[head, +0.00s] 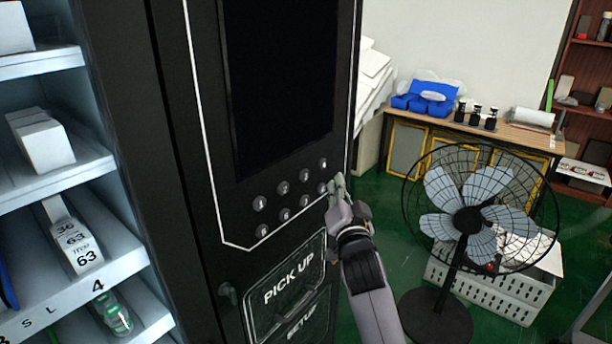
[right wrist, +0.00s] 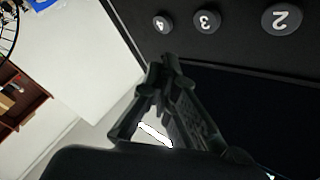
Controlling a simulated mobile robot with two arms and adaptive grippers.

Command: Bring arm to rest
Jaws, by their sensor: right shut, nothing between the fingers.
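My right arm comes up from the bottom of the head view. My right gripper (head: 338,183) is at the right edge of the vending machine's keypad (head: 290,190), close in front of the buttons there. I cannot tell whether it touches a button. In the right wrist view the gripper (right wrist: 165,65) has its fingertips together with nothing between them. The buttons 4 (right wrist: 162,24), 3 (right wrist: 207,22) and 2 (right wrist: 282,18) lie just past the fingertips. My left gripper is not in view.
The black vending machine (head: 170,120) fills the left and middle, with white shelves (head: 60,180) and a PICK UP flap (head: 290,280). A standing fan (head: 468,220) is at right. A wooden desk (head: 400,117) and a shelf unit (head: 585,60) stand behind. Some green floor (head: 375,215) is clear.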

